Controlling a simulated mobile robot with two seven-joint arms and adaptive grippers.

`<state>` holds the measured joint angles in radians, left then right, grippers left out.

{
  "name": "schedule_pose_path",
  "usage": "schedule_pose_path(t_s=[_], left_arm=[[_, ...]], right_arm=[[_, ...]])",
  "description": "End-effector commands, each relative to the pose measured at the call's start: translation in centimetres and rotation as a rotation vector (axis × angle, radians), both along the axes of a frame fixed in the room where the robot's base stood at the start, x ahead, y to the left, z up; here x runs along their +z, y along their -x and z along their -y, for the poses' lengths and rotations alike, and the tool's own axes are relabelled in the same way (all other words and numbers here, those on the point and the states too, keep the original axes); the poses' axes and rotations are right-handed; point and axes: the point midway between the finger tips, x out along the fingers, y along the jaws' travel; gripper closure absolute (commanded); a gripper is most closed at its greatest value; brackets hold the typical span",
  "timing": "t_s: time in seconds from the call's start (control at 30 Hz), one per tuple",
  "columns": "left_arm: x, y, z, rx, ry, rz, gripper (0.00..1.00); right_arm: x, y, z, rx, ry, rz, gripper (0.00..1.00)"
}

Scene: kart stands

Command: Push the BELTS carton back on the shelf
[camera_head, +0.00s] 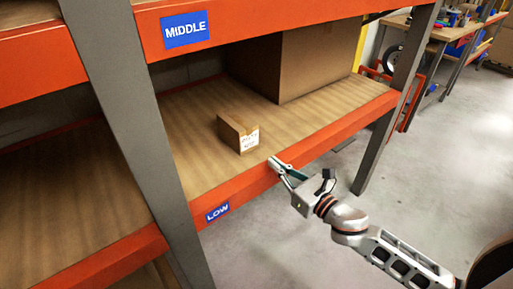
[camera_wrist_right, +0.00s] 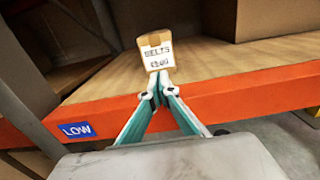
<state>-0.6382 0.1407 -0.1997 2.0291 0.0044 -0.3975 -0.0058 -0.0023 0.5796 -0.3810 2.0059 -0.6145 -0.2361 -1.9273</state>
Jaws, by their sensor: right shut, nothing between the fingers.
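The BELTS carton (camera_head: 232,128) is a small brown box with a white label, standing on the low shelf (camera_head: 190,160) a little behind its orange front beam. In the right wrist view the carton (camera_wrist_right: 155,52) shows its label, reading BELTS, straight beyond the fingertips. My right gripper (camera_head: 273,162) is shut and empty, at the shelf's front beam, just in front of the carton; a gap to the carton shows in the head view. In the wrist view the fingertips (camera_wrist_right: 158,92) meet just below the label. My left gripper is not in view.
A large brown carton (camera_head: 318,60) stands behind and to the right on the same shelf. Grey uprights (camera_head: 130,120) and the orange MIDDLE beam (camera_head: 250,25) frame the opening. The shelf behind the small carton looks clear. A workbench stands at the far right.

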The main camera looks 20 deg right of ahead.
Motion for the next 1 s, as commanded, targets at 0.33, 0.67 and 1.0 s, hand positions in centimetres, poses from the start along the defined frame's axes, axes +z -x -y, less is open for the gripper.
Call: schedule_pose_path(t_s=[0.33,0.67,1.0], left_arm=[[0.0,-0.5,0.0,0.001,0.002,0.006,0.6],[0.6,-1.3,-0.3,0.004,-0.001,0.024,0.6],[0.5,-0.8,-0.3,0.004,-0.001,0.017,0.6]], right_arm=[[0.0,-5.9,-2.2,-0.001,-0.002,0.0,1.0],[0.0,-8.4,-3.1,0.0,-0.001,0.0,1.0],[-0.1,-8.5,-3.2,0.0,0.0,0.0,1.0]])
